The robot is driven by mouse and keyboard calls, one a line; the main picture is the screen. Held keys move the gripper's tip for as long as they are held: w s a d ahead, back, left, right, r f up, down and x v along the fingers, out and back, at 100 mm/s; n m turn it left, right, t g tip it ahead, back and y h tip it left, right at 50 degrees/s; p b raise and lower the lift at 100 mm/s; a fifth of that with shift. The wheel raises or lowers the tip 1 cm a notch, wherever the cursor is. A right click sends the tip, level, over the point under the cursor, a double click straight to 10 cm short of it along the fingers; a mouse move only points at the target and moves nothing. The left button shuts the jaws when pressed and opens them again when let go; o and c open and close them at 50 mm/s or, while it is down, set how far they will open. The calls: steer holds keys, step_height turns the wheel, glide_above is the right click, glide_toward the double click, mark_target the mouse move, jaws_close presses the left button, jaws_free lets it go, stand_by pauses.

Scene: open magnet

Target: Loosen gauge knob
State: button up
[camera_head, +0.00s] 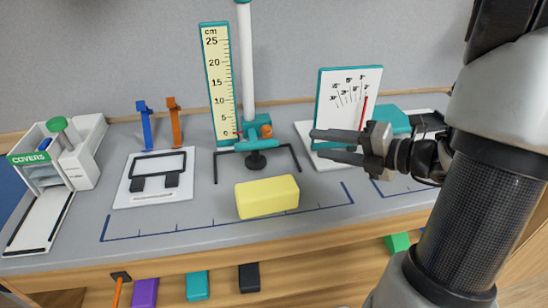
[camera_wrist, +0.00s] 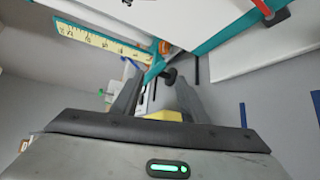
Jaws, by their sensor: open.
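The height gauge has a yellow cm scale (camera_head: 217,80), a white post (camera_head: 246,60) and a teal carriage (camera_head: 257,144) low on the post. An orange knob (camera_head: 266,131) is on the carriage's right side, and a round black knob (camera_head: 256,160) faces front below it. My gripper (camera_head: 318,145) is open and empty, to the right of both knobs and in front of the dial board, fingers pointing left. In the wrist view the scale (camera_wrist: 100,42), orange knob (camera_wrist: 165,47) and black knob (camera_wrist: 170,75) appear beyond the fingers (camera_wrist: 158,82).
A yellow block (camera_head: 267,196) lies in front of the gauge. A dial board (camera_head: 346,95) with a red needle stands right, close to my gripper. A black-framed white plate (camera_head: 153,178), blue and orange posts (camera_head: 160,122) and a covers dispenser (camera_head: 55,160) are left. The front bench strip is mostly clear.

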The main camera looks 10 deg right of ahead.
mark_target(269, 133)
steer(key=shift+m+t+h, duration=0.4)
steer(key=shift+m+t, duration=0.2)
steer(key=shift+m, duration=0.1)
steer(key=b+x, duration=0.1)
steer(key=x, duration=0.4)
steer(key=b+x, duration=0.2)
steer(key=x, duration=0.4)
steer(key=f+b+x, duration=0.1)
steer(key=x, duration=0.5)
steer(key=shift+w+d, duration=0.1)
steer(key=shift+d, duration=0.25)
steer(key=shift+r, duration=0.1)
jaws_close()
